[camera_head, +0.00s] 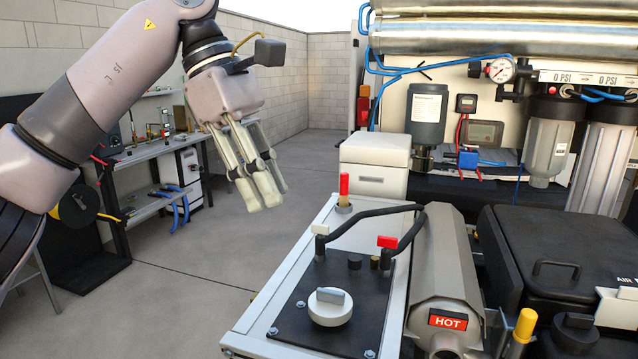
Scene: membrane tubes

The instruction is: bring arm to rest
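My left arm comes in from the upper left. My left gripper (262,194) hangs from its wrist in the air, its pale fingers pointing down and slightly right. The fingers overlap at this angle, so I cannot tell whether they are open or shut, and I see nothing held between them. The gripper shows up and to the left of the grey bench unit, apart from it in the picture. My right arm and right gripper are out of view.
A black lidded case (548,262) is at right. Filter housings (553,138) hang behind. A workbench (152,157) stands left; floor between is clear.

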